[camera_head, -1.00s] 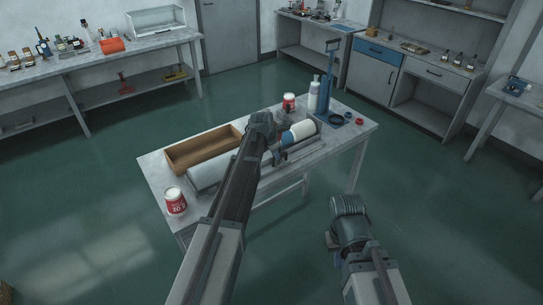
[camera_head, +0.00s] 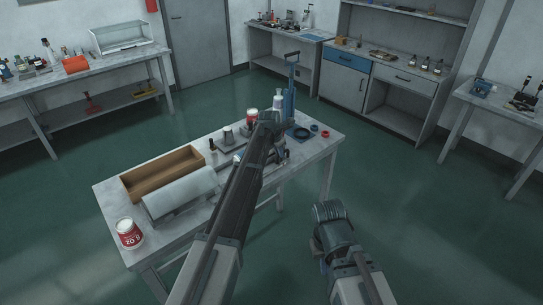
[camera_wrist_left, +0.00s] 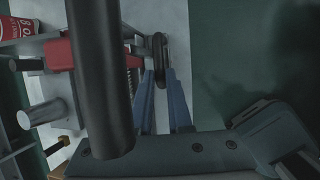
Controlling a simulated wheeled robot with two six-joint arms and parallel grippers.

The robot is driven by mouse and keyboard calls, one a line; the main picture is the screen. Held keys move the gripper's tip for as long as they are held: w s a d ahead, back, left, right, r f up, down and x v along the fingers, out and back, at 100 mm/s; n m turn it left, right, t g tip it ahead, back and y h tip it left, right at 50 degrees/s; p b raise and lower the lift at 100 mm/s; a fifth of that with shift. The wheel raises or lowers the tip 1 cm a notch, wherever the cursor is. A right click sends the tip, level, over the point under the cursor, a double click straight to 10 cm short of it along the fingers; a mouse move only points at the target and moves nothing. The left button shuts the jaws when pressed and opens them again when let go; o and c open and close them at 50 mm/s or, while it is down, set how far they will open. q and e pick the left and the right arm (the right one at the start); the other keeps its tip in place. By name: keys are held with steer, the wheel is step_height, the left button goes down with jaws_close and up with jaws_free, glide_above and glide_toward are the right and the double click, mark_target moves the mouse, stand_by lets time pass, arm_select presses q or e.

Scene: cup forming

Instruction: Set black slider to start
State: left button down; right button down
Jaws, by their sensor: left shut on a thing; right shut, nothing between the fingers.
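My left gripper (camera_head: 270,128) is over the right half of the workbench (camera_head: 262,187), beside the blue upright stand (camera_head: 289,92). In the left wrist view its blue fingers (camera_wrist_left: 160,85) are shut on a small black rounded piece (camera_wrist_left: 158,45), probably the black slider; the fingers hide its lower part. A thick dark rod (camera_wrist_left: 100,75) crosses close in front of the camera, left of the fingers. A red part (camera_wrist_left: 58,52) and a metal cylinder (camera_wrist_left: 42,115) lie further left. In the head view my arm covers the black piece. My right gripper (camera_head: 328,240) is shut and empty, in front of the bench.
A wooden tray (camera_head: 128,184), a grey half-round body (camera_head: 180,193) and a red-and-white can (camera_head: 129,233) stand on the bench's left side. Red rings (camera_head: 325,134) lie near its right corner. Green floor (camera_head: 420,200) is clear to the right.

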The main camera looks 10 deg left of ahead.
arm_select(q)
steer(key=shift+w+d, duration=0.25)
steer(key=shift+w, duration=0.05)
steer(key=c, duration=0.8)
jaws_free()
steer(key=shift+c, duration=0.2)
steer(key=shift+r, duration=0.15)
steer(key=p+v, duration=1.2)
steer(key=v, duration=0.1)
steer(key=shift+s+r, duration=0.2)
steer(key=shift+r, duration=0.05)
steer(key=shift+a, duration=0.1)
